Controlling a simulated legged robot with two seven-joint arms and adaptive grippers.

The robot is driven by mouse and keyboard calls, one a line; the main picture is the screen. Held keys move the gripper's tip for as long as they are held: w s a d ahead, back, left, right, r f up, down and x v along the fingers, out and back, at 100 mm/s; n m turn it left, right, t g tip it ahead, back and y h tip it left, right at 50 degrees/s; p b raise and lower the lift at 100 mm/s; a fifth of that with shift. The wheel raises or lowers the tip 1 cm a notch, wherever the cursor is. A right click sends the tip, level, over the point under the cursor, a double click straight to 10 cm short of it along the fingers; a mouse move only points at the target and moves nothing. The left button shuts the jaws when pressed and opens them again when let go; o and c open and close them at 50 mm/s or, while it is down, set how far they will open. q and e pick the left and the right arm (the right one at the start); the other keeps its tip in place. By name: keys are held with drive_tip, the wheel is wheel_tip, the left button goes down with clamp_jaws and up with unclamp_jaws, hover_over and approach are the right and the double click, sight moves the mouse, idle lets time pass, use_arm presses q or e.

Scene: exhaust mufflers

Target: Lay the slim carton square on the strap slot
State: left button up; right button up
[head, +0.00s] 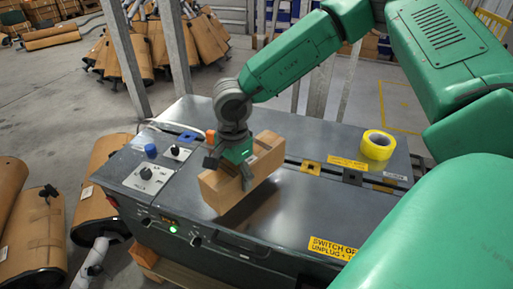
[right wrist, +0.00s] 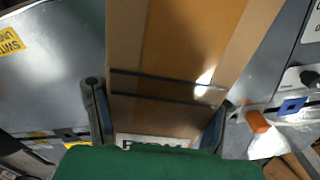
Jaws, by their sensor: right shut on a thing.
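The slim brown carton (head: 262,163) is in my right gripper (head: 243,172), over the middle of the grey strapping machine top (head: 310,205). My gripper comes from above, with a finger on each side of the carton. The right wrist view shows the carton (right wrist: 180,45) between the two fingers (right wrist: 155,120), with two dark lines across it and a white label at its near end. A dark shadow lies beside the carton; it looks slightly raised, but contact is unclear. The strap slot (head: 294,160) runs lengthwise along the top, partly hidden behind carton and gripper. My left gripper is out of view.
A yellow tape roll (head: 377,145) stands at the top's right end. Knobs and a blue button (head: 151,150) sit at the left end, with an orange piece (head: 210,136) near the slot. Mufflers (head: 100,200) lie left of the machine.

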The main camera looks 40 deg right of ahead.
drive_tip(key=w+d+r+m, duration=0.2)
drive_tip(key=w+d+m, duration=0.45)
drive_tip(key=m, duration=0.95)
drive_tip(key=w+d+r+m, duration=0.25)
drive_tip(key=d+m, duration=0.65)
drive_tip(key=m, duration=0.7)
drive_tip(key=shift+h, duration=0.3)
drive_tip(key=f, duration=0.6)
drive_tip(key=shift+a, duration=0.25)
drive_tip(key=shift+d+f+b, duration=0.1)
drive_tip(key=shift+f+b, duration=0.35)
drive_tip(key=shift+f, duration=1.45)
drive_tip(key=o, duration=1.5)
drive_tip(key=shift+o, duration=0.2)
drive_tip(key=shift+r, duration=0.1)
wheel_tip(320, 180, up, 12)
drive_tip(key=p, duration=0.2)
drive_tip(key=shift+a, duration=0.25)
